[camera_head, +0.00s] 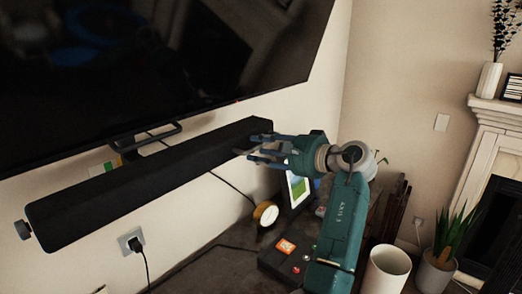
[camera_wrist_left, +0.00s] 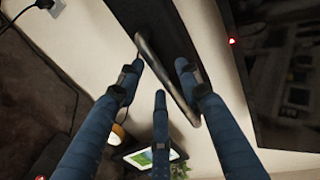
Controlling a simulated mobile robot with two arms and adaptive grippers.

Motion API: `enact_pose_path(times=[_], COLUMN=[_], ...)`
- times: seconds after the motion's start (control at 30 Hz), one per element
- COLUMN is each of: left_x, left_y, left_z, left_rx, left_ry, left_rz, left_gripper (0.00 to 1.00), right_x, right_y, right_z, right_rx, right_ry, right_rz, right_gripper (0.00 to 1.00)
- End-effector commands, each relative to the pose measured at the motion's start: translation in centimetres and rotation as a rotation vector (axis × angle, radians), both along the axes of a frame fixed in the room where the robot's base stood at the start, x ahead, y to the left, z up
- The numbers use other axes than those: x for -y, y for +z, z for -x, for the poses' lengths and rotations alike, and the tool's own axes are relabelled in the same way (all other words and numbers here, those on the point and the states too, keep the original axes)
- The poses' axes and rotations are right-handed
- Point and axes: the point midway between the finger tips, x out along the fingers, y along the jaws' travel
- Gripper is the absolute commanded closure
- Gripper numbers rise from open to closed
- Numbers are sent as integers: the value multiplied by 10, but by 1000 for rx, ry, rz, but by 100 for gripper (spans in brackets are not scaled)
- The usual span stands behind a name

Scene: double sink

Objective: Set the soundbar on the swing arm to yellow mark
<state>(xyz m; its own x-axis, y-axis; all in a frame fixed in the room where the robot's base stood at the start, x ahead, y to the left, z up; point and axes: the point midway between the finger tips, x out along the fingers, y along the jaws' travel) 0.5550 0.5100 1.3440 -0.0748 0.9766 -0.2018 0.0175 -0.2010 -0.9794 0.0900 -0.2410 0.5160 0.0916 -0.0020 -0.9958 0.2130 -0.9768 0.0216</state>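The soundbar (camera_head: 150,180) is a long black bar under the television, slanting from the lower left to the upper right in the head view. A round knob (camera_head: 22,229) sits at its left end. My left gripper (camera_head: 250,146) is at the bar's right end, with its fingers spread. In the left wrist view the bar's end (camera_wrist_left: 166,55) shows between and behind the spread fingertips; I cannot tell whether they touch it. A small strip with green and orange patches (camera_head: 117,161) shows behind the bar; no clear yellow mark is visible. My right gripper is out of view.
The television (camera_head: 170,65) hangs close above the bar. Below are a dark tabletop (camera_head: 215,272), a control box with buttons (camera_head: 285,258), a tablet (camera_head: 298,190) and a round yellow-rimmed object (camera_head: 266,213). A wall socket (camera_head: 131,241) with a cable is beneath the bar.

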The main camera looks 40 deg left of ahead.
Motion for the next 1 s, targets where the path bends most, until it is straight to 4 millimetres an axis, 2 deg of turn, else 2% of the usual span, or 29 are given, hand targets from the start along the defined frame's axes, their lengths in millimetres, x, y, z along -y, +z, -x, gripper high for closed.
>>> enact_pose_path(times=[0.17, 0.4, 0.6, 0.8, 1.0], left_x=[19, 70, 104, 118, 120], left_y=[3, 15, 22, 26, 26], left_z=[-2, -5, -7, -7, -7], left_rx=[1, 2, 1, 2, 2], left_ry=[-3, -5, -3, -1, 0], left_rz=[1, 0, -1, -2, -2], left_gripper=[64, 64, 64, 64, 64], right_x=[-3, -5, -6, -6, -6], right_y=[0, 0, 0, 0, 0], right_z=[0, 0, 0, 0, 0], right_rx=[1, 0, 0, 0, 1], right_ry=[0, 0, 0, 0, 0], right_rz=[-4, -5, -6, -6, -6], right_gripper=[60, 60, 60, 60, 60])
